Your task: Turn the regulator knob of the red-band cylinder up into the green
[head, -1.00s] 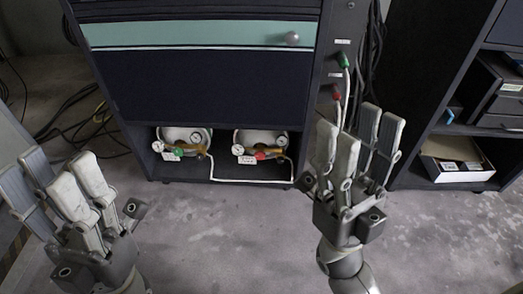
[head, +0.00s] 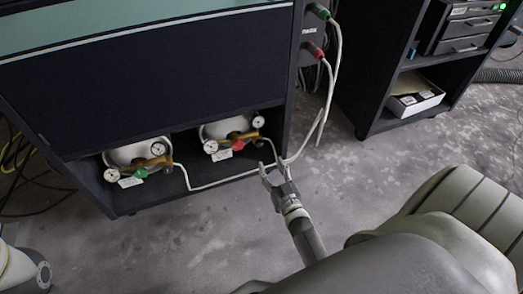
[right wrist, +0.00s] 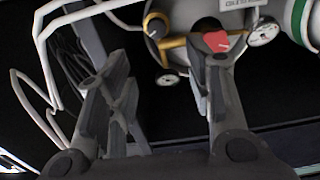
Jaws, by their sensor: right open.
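The cylinder with the red knob (head: 214,131) lies in the low shelf bay, the right one of two. Its red regulator knob (head: 238,145) is at its front, between two white gauges on brass fittings. The red knob also shows in the right wrist view (right wrist: 216,41), just beyond the tip of the finger on the right of that picture. The gauge (right wrist: 263,33) beside it is too small to read. No red band can be made out. My right gripper (head: 274,167) is open and empty, in front of the bay and right of the knob. My left gripper is out of view.
A second cylinder (head: 122,156) with a green knob (head: 141,172) lies to the left. A white hose (head: 217,183) runs along the bay's front edge. Cables hang by the cabinet's right side. A shelf unit with a white box (head: 414,96) stands right. The floor in front is clear.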

